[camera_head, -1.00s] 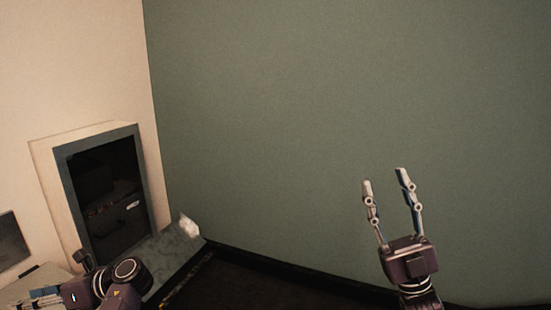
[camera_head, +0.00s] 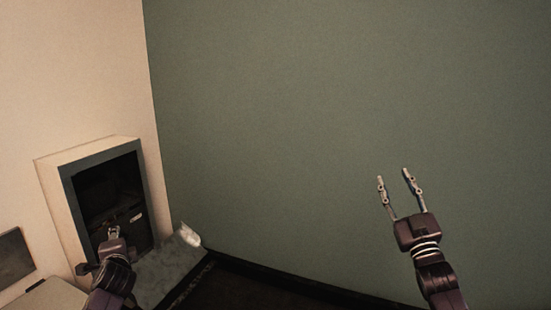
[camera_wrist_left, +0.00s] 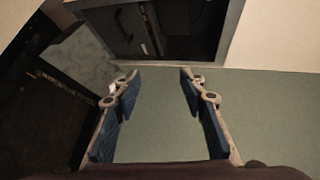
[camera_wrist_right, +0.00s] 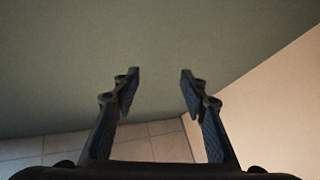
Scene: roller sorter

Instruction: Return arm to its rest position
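My right gripper (camera_head: 394,181) is raised in front of the green wall, fingers pointing up, open and empty. In the right wrist view its two fingers (camera_wrist_right: 160,84) stand apart with nothing between them. My left gripper (camera_head: 113,232) is at the lower left, in front of the dark opening of the wall unit. In the left wrist view its fingers (camera_wrist_left: 158,76) are apart and empty, with the opening beyond the fingertips.
The wall unit (camera_head: 147,196) has a grey frame and a dark interior. A grey slab (camera_head: 172,268) with a crumpled white thing (camera_head: 188,235) at its corner lies below it. The green wall (camera_head: 300,120) is bare. A dark floor shows at the bottom.

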